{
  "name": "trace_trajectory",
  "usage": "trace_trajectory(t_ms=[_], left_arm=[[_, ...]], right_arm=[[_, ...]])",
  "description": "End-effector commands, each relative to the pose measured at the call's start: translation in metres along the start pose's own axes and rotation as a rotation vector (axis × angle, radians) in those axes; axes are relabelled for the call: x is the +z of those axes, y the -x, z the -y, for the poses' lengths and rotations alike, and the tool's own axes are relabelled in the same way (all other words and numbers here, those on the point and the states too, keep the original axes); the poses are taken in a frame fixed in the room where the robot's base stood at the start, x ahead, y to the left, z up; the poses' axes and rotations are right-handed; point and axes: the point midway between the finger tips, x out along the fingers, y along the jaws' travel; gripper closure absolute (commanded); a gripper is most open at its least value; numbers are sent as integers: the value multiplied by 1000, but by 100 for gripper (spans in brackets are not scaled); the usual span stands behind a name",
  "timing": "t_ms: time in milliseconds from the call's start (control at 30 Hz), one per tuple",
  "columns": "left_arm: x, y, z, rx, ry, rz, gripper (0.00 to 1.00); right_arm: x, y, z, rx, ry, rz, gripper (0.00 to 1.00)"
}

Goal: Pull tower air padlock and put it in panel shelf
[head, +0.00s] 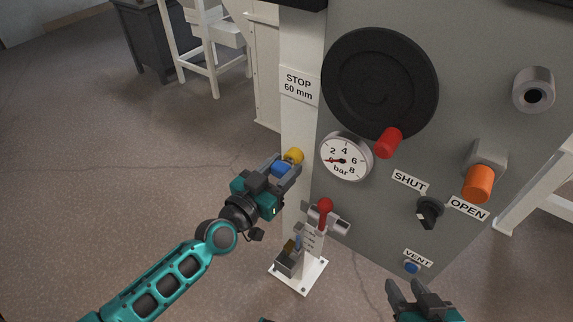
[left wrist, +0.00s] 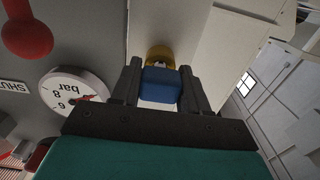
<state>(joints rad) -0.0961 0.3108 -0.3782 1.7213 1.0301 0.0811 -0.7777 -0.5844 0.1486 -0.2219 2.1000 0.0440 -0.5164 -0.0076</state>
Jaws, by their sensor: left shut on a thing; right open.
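My left gripper (head: 285,170) is shut on a blue block-shaped padlock (head: 282,168) in front of the white column edge of the grey panel. In the left wrist view the padlock (left wrist: 160,85) sits between both fingers. A yellow round part (head: 293,155) is right behind it; it also shows in the left wrist view (left wrist: 160,54). I cannot tell whether the padlock is still joined to it. My right gripper (head: 418,290) is open and empty at the bottom, before the panel's lower part. No part is clearly recognisable as the panel shelf.
The panel (head: 375,215) carries a pressure gauge (head: 346,157), a red knob (head: 389,142), an orange knob (head: 478,184) and a black selector (head: 428,211). Floor at left is clear.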

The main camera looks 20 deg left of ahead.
Motion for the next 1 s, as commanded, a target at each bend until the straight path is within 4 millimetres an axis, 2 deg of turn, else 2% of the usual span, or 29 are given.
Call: trace_trajectory(t_ms=[767,800,1000], left_arm=[[0,11,0,0,0,0,100],[0,11,0,0,-1,0,60],[0,11,0,0,-1,0,79]], right_arm=[[-3,1,1,0,-6,-1,57],[-3,1,1,0,-6,-1,57],[-3,1,1,0,-5,-1,57]])
